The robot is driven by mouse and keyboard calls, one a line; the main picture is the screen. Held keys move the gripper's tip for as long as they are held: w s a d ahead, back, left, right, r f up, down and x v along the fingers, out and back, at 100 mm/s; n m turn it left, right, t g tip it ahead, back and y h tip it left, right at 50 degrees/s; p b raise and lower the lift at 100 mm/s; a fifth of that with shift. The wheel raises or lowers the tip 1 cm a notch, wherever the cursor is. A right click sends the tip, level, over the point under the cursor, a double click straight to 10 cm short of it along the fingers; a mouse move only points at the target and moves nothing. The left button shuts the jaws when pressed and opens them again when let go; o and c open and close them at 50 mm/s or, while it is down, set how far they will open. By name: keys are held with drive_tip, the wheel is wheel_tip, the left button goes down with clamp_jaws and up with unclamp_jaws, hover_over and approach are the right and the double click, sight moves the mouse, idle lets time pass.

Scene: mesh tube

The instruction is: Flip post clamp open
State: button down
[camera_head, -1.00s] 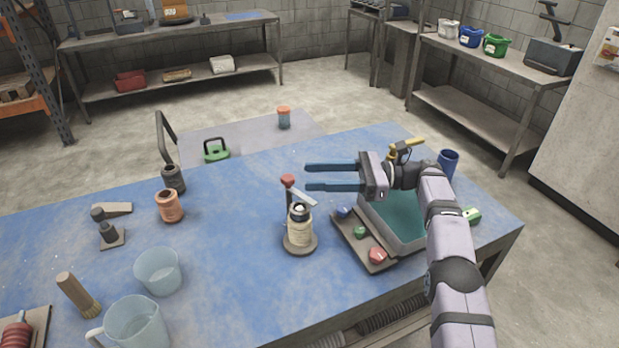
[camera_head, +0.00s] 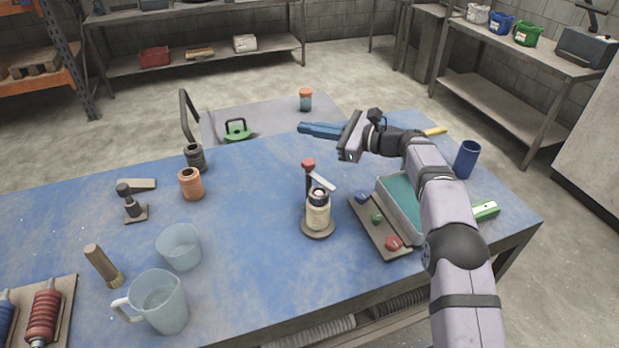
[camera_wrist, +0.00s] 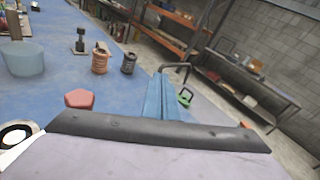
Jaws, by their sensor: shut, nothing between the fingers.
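The post clamp (camera_head: 317,213) stands upright on a round base on the blue table, near the middle. It has a pale cylindrical body, a dark round opening on top, a light flat lever and a dark upright arm with a red knob (camera_head: 308,163). In the wrist view the red knob (camera_wrist: 79,99) shows at the lower left, with part of the clamp's top at the left edge. My gripper (camera_head: 303,129) is above the table, behind and above the clamp, apart from it. Its blue fingers (camera_wrist: 159,99) are shut together and empty, pointing left in the head view.
A panel with blue, green and red buttons (camera_head: 393,243) and a grey tray (camera_head: 399,190) are right of the clamp. A copper-coloured jar (camera_head: 191,184), clear beaker (camera_head: 179,247) and jug (camera_head: 158,302) stand left. Open blue table lies between them and the clamp.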

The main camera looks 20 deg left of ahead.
drive_tip(key=s+a+r+m+t+h+p, duration=0.1)
drive_tip(key=a+r+m+t+h+p, duration=0.15)
drive_tip(key=a+m+t+h, duration=0.7)
drive_tip(key=n+t+h+p, duration=0.2)
drive_tip(key=n+h, duration=0.1)
drive_tip(key=h, duration=0.9)
approach(321, 182)
drive_tip(key=shift+g+y, duration=0.25)
drive_tip(key=p+x, duration=0.4)
drive_tip(key=p, duration=0.2)
drive_tip(key=shift+w+d, duration=0.2)
drive_tip(key=shift+w, duration=0.05)
drive_tip(key=shift+w+d+f, duration=0.2)
drive_tip(key=shift+w, duration=0.3)
